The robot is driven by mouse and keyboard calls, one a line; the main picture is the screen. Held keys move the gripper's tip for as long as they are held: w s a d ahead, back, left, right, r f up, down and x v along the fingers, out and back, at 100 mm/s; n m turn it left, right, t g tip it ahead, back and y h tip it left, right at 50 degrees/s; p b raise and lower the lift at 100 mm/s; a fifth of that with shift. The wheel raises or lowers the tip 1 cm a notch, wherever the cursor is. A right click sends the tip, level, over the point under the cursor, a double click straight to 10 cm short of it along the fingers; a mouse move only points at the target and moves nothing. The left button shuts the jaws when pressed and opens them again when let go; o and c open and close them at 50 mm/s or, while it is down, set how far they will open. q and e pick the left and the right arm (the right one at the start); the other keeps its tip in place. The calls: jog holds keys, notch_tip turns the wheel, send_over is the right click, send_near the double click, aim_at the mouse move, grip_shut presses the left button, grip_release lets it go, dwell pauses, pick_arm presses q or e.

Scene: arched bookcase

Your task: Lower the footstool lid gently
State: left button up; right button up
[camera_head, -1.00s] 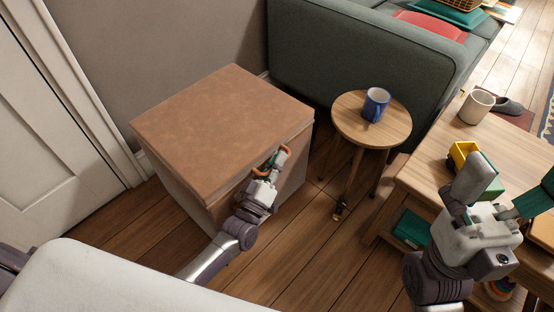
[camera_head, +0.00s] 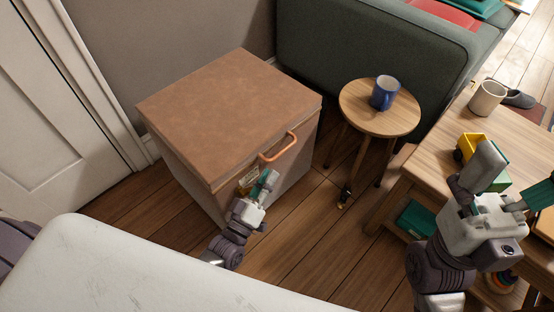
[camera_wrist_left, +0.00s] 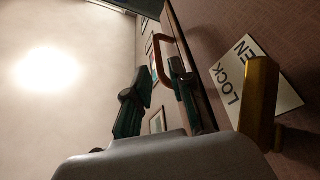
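The footstool is a box with a brown lid (camera_head: 230,110), which lies flat and looks shut on the pale body (camera_head: 190,183). A copper handle (camera_head: 278,148) sticks out from the lid's front edge; it also shows in the left wrist view (camera_wrist_left: 163,42). My left gripper (camera_head: 262,180) is just below and in front of the handle, apart from it. In the left wrist view its fingers (camera_wrist_left: 161,78) are spread with nothing held between them. My right gripper (camera_head: 508,180) is over the low table at right, its fingers apart.
A brass latch (camera_wrist_left: 258,95) stands beside an OPEN/LOCK label (camera_wrist_left: 228,82), close to my left gripper. A round side table (camera_head: 355,100) holds a blue mug (camera_head: 385,93). The low table (camera_head: 427,165) holds a white mug (camera_head: 487,98) and a toy truck (camera_head: 472,143). A sofa (camera_head: 370,45) stands behind.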

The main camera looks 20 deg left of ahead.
pick_arm(q)
jog(key=shift+v, duration=1.55)
